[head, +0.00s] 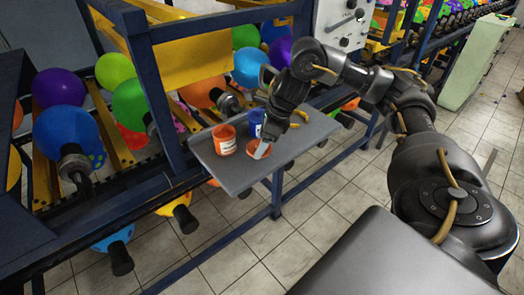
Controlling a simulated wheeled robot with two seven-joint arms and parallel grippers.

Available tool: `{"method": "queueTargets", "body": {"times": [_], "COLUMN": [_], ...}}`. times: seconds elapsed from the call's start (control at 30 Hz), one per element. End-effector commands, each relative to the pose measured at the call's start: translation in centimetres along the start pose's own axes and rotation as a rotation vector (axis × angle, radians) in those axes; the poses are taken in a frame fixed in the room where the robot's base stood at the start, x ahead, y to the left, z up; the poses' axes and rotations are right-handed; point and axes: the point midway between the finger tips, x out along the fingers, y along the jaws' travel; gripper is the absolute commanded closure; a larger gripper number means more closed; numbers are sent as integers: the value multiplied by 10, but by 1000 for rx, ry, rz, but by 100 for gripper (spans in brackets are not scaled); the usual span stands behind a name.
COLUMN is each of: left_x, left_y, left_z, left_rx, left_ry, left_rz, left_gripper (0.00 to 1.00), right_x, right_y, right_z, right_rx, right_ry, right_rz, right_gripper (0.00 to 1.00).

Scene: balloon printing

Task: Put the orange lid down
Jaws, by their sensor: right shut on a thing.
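The orange lid (251,148) is at the fingertips of my right gripper (262,150), low over the grey shelf (240,180). My right gripper is shut on the lid; whether the lid touches the shelf is hard to tell. An orange jar (224,139) with a white label stands upright on the shelf, just left of the lid. A blue jar (255,119) stands behind, partly hidden by my right gripper. My left gripper is not in view.
A blue metal frame post (160,90) rises left of the shelf. Balloons on holders, such as a blue one (62,131), fill the machine at left. The shelf's front left part is bare. Tiled floor (330,205) lies beyond the shelf's edge.

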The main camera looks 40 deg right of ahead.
Motion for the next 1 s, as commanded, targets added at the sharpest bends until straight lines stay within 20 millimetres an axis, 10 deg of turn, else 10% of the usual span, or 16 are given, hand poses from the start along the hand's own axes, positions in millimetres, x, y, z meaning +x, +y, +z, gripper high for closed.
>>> {"method": "queueTargets", "body": {"times": [1.0], "left_x": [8], "left_y": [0], "left_z": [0], "left_rx": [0], "left_ry": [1], "left_rz": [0], "left_gripper": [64], "right_x": [42], "right_y": [-9], "right_z": [-18], "right_rx": [0], "right_ry": [0], "right_rz": [0], "right_gripper": [48]}}
